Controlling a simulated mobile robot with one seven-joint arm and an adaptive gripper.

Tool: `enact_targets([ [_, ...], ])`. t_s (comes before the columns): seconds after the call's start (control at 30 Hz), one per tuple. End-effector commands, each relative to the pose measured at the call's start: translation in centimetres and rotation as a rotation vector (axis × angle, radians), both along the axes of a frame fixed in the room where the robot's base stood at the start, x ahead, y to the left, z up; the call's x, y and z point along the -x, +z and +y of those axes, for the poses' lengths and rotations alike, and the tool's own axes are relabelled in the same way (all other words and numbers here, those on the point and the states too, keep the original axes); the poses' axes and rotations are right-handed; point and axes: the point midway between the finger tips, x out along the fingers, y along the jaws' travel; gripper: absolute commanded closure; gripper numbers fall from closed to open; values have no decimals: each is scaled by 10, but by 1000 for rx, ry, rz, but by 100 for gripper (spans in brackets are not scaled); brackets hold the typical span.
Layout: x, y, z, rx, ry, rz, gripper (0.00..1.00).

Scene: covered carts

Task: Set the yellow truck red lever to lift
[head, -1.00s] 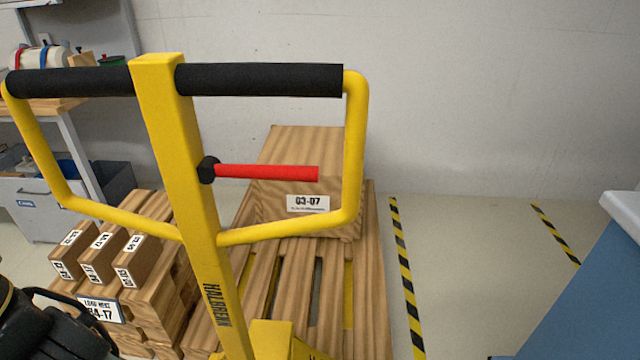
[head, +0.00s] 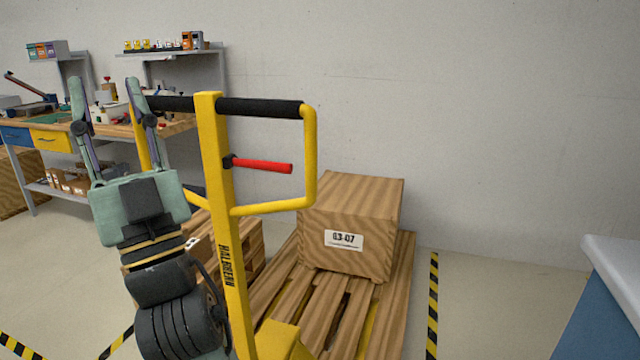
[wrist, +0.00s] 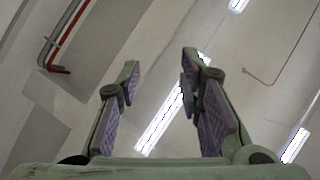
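The yellow truck (head: 211,140) stands upright in the middle of the head view, with a looped yellow handle and black grips. Its red lever (head: 263,166) sticks out to the right from a black pivot on the post, nearly level and tilted slightly down at its tip. My gripper (head: 105,84) points up at the left of the handle, with its fingers spread and nothing between them. It covers part of the handle's left side. The wrist view shows the open fingers (wrist: 160,75) against the ceiling; neither truck nor lever is visible there.
A workbench (head: 170,128) with tools stands at the back left. A blue and white cabinet (head: 610,290) is at the right edge. Floor beside the striped tape (head: 433,300) is clear.

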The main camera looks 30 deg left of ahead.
Motion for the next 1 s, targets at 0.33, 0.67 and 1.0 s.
enact_targets([
  [0.33, -141, -81, 62, -212, -150, 1028, 67],
  [0.67, -131, -137, 16, -766, -267, 1373, 67],
  [1.0, -172, -137, 6, -799, -275, 1381, 67],
])
